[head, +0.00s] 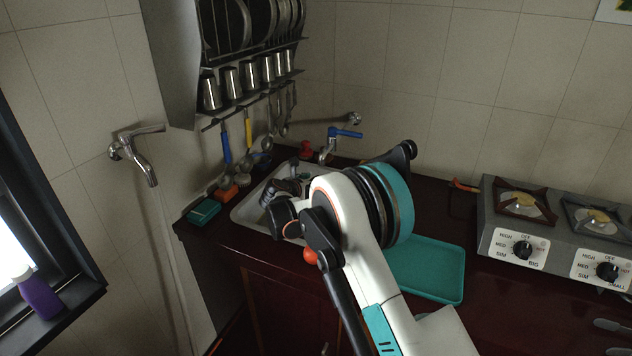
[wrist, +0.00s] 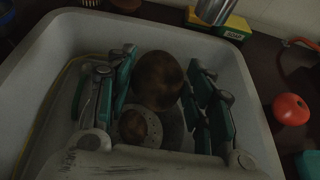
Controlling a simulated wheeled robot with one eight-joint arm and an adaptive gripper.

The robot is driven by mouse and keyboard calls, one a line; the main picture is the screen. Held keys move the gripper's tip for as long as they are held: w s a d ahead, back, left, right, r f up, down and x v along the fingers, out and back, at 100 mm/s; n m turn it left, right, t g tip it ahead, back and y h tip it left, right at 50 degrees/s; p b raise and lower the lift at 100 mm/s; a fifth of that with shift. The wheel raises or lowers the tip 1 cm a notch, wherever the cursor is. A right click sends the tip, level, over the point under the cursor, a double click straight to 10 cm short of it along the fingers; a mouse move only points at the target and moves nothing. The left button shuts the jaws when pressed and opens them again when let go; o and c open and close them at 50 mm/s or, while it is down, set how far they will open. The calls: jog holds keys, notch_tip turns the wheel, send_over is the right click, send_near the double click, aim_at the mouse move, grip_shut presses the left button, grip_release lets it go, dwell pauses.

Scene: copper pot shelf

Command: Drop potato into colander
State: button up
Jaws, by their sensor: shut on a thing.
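My gripper (wrist: 160,85) reaches down into the sink (wrist: 38,60), its teal and grey fingers on either side of a large round brown potato (wrist: 158,80). The fingers are shut on it. A grey perforated round thing, seemingly the colander (wrist: 153,128), shows below the potato in the picture, partly hidden by the fingers and wrist. A smaller brown roundish thing (wrist: 132,125) shows over it; I cannot tell whether it lies inside. In the head view my gripper (head: 287,190) is over the sink (head: 246,208), largely covered by my arm, and the potato is hidden.
A red round thing (wrist: 290,108) lies on the dark counter right of the sink. A yellow-green sponge (wrist: 232,28) and tap (wrist: 215,10) are at the sink's back edge. A teal tray (head: 435,270) and a stove (head: 520,225) stand to the right. A utensil rack hangs behind.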

notch_tip(320, 180, down, 6)
jog(key=shift+r+b, duration=0.1)
jog(key=shift+b, duration=0.85)
jog(key=o, duration=1.2)
jog(key=shift+s, duration=0.1)
jog(key=v, duration=1.2)
